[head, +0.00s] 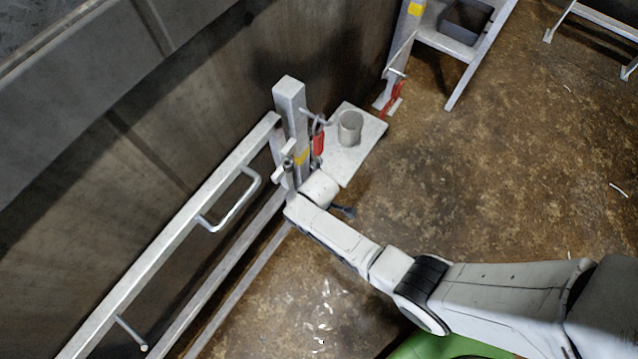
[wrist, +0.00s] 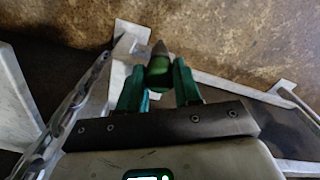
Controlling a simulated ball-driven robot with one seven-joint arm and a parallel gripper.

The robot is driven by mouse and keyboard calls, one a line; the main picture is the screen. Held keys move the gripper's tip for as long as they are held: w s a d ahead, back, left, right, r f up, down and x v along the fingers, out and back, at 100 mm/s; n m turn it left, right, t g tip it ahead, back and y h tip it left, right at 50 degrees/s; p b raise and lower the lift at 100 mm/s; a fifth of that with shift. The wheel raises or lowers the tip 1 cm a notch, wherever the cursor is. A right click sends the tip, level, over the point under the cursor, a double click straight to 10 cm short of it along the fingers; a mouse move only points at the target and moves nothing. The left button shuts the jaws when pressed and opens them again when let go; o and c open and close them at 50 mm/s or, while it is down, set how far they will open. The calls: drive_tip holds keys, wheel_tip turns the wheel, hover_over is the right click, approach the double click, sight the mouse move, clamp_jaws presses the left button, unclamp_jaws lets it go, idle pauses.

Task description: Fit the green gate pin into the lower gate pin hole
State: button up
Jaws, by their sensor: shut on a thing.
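The green gate pin (wrist: 159,70) shows in the wrist view, green with a grey pointed tip facing away from me. My gripper (wrist: 159,84) is shut on it, with one teal finger on each side. In the head view my wrist is beside the pale gate post (head: 291,115) and hides the fingers and the pin. The lower gate pin hole cannot be made out in either view. Pale metal brackets (wrist: 131,38) lie beyond and to the left of the pin in the wrist view. I cannot tell whether the pin touches them.
A chain (wrist: 82,100) hangs close left of my gripper. A red item (head: 318,142) hangs by the post, next to a pale plate (head: 365,148) bearing a grey cup (head: 349,127). The gate rail (head: 165,242) with its handle (head: 235,205) runs lower left. Brown floor (head: 500,170) at right is mostly clear.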

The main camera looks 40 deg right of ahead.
drive_tip(key=o, duration=1.1)
drive_tip(key=shift+c, duration=0.4)
wheel_tip(320, 180, up, 7)
drive_tip(key=p, duration=0.7)
drive_tip(key=shift+r, duration=0.1)
drive_tip(key=shift+s, duration=0.1)
drive_tip(key=s+d+r+m, duration=0.2)
drive_tip(key=s+r, duration=0.3)
drive_tip(key=r, duration=0.3)
drive_tip(key=s+d+r+m, duration=0.3)
drive_tip(key=s+r, duration=0.3)
drive_tip(key=r, duration=0.2)
drive_tip(key=s+d+r+m+t, duration=0.1)
drive_tip(key=s+r+m, duration=0.3)
drive_tip(key=r, duration=0.4)
drive_tip(key=shift+s+d+r+m, duration=0.2)
drive_tip(key=shift+s+d+m, duration=0.2)
drive_tip(key=shift+s+d, duration=0.4)
